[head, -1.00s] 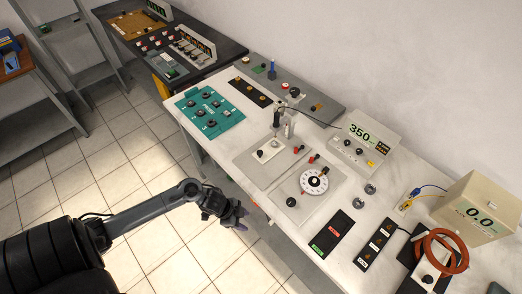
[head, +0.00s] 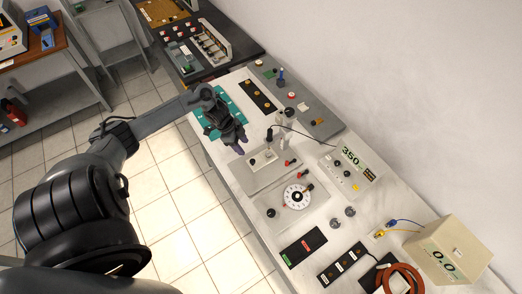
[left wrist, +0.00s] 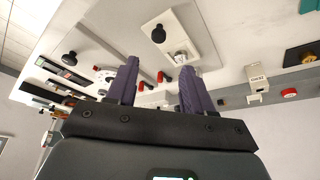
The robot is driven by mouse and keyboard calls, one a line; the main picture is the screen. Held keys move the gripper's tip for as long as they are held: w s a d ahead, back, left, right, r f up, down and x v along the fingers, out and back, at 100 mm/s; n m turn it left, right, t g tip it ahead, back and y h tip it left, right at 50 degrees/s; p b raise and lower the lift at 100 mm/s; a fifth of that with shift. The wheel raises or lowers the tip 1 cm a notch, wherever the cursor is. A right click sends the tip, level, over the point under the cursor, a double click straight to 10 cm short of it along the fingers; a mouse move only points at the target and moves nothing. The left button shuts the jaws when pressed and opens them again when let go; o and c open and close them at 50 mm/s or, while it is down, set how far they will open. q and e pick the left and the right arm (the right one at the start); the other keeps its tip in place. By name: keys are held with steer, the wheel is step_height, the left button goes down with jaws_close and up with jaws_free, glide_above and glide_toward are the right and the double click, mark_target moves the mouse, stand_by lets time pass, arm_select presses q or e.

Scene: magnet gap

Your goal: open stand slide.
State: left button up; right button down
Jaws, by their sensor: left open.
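The slide is not labelled. A grey plate (head: 250,178) carries a pale block with a black knob (head: 269,155) and red knobs on its right side. A black upright probe and a pale post (head: 283,135) stand just behind it. My right gripper is out of view.
A round white dial (head: 297,196) sits on another grey plate nearer the camera. A meter reading 350 (head: 349,168) and a cream box reading 0.0 (head: 449,250) stand along the wall. An orange coil (head: 404,278) lies at the lower right. Tiled floor is free left of the bench.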

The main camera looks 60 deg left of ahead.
mark_target(252, 160)
arm_select(q)
steer(key=x, duration=0.6)
steer(key=b+x, duration=0.1)
steer(key=x, duration=0.2)
steer(key=shift+s, duration=0.35)
steer(key=shift+x, duration=0.85)
steer(key=shift+a, duration=0.1)
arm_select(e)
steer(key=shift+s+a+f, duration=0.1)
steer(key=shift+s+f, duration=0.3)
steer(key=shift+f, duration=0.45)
arm_select(q)
jaws_close()
